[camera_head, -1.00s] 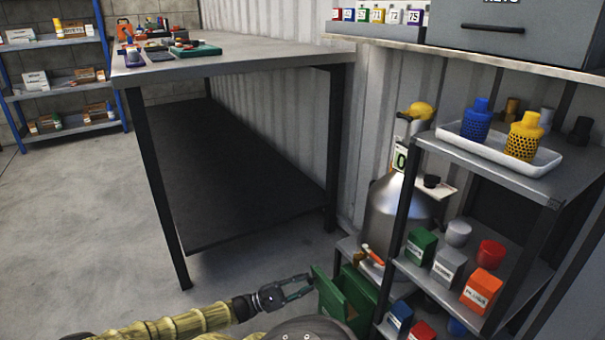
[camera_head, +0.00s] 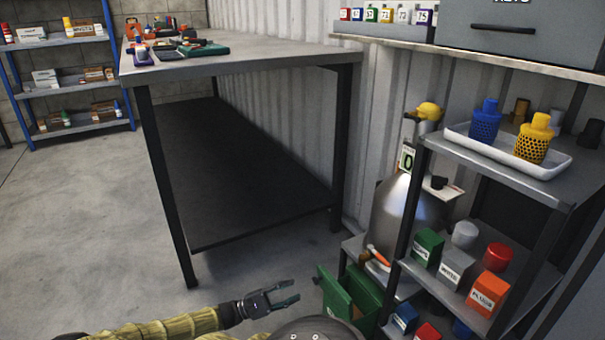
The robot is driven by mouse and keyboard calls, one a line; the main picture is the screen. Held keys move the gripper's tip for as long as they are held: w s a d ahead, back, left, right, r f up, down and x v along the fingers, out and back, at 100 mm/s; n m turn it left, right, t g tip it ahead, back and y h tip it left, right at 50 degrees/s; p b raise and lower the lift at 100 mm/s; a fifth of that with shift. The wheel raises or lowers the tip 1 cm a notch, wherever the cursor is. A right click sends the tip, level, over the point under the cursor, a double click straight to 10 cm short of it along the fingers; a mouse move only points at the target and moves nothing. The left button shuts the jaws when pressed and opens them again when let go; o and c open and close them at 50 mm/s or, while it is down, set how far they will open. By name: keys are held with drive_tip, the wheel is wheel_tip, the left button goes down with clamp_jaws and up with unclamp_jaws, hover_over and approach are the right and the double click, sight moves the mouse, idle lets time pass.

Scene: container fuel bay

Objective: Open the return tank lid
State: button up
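A silver metal tank (camera_head: 392,208) with a yellow-topped neck (camera_head: 428,111) and a tag reading 0 stands behind the shelf rack at the right. A green box (camera_head: 365,292) sits low in front of it, with a green panel (camera_head: 333,293) tilted out on its left side. I cannot tell for certain which of these is the return tank. My gripper (camera_head: 293,291) is open and empty, low in the view, just left of the green panel. Its fingers point right and a small gap shows between them and the panel.
The shelf rack (camera_head: 490,180) at the right holds coloured boxes and a white tray (camera_head: 545,167) with blue and yellow parts. A workbench (camera_head: 290,58) with tools stands at the back left. The floor (camera_head: 90,240) at the left is clear.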

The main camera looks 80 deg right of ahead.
drive_tip(key=shift+v, duration=2.6)
drive_tip(key=s+a+f+n+t+y+p, duration=0.1)
drive_tip(key=s+a+f+n+t+y, duration=0.15)
drive_tip(key=a+f+t, duration=0.5)
drive_tip(key=s+a+f+n+t+y+p, duration=0.1)
drive_tip(key=s+a+f+t+y, duration=0.3)
drive_tip(key=a, duration=0.7)
drive_tip(key=w+a+r+t+y+p, duration=0.1)
drive_tip(key=w+a+r+t, duration=0.2)
drive_tip(key=a, duration=0.6)
drive_tip(key=w+a+r+n+t, duration=0.1)
drive_tip(key=w+a+r+t, duration=0.2)
drive_tip(key=a, duration=0.6)
drive_tip(key=w+a+r+t+y+p, duration=0.1)
drive_tip(key=w+a+t, duration=0.3)
drive_tip(key=a, duration=0.5)
wheel_tip(320, 180, up, 38)
drive_tip(key=g+p, duration=0.1)
drive_tip(key=p, duration=3.6)
drive_tip(key=shift+w+f+g, duration=0.2)
drive_tip(key=shift+w+g, duration=0.15)
